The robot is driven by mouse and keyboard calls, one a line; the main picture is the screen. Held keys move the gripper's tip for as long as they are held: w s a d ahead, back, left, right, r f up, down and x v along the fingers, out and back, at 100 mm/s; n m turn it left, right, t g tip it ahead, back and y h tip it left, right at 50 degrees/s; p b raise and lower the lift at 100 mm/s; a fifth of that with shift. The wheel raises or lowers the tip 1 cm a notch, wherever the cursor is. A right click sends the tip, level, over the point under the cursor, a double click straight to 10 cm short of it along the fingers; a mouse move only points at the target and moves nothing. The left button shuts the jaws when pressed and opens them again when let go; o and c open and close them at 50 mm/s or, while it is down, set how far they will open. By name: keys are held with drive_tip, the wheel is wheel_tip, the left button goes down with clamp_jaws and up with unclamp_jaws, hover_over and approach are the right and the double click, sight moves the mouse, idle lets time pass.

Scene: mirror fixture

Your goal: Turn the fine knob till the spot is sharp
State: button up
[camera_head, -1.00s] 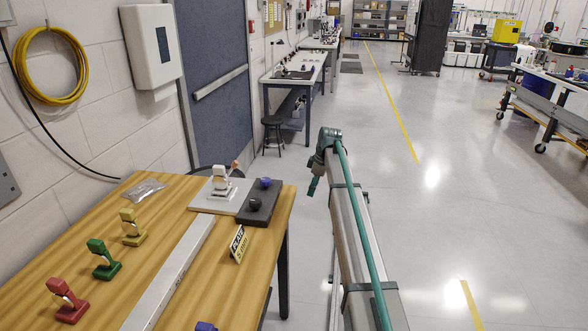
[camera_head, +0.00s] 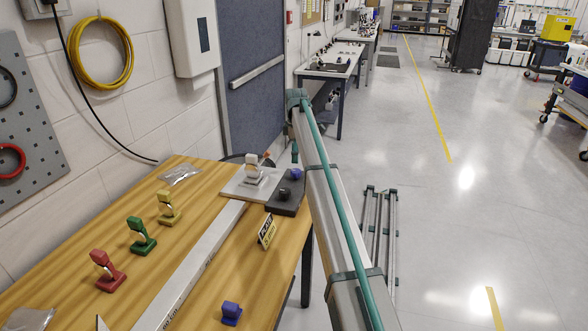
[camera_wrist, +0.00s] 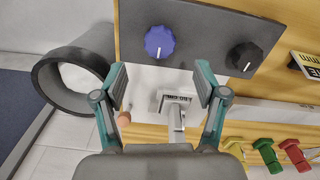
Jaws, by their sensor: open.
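A dark control plate (camera_head: 287,209) lies at the far right corner of the wooden bench. It carries a blue knob (camera_head: 296,174) and a black knob (camera_head: 284,192); I cannot tell which is the fine one. In the wrist view the blue knob (camera_wrist: 159,41) and the black knob (camera_wrist: 244,57) each show a white pointer line. My gripper (camera_wrist: 161,84) is open and empty, with the blue knob ahead of its fingertips and the black knob to the right. A white mount (camera_wrist: 178,107) shows between the fingers. I see no light spot.
A white plate (camera_head: 236,187) under the mount adjoins a long metal rail (camera_head: 190,272). Yellow (camera_head: 168,209), green (camera_head: 141,236) and red (camera_head: 107,271) mounts stand left of the rail. A small sign (camera_head: 267,232) and a blue block (camera_head: 231,312) stand to its right.

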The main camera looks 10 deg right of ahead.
sight(296, 171)
wheel_tip(296, 171, down, 7)
drive_tip(key=shift+r+p, duration=0.1)
drive_tip(key=shift+p, duration=0.4)
drive_tip(key=shift+c, duration=0.2)
drive_tip(key=c, duration=1.1)
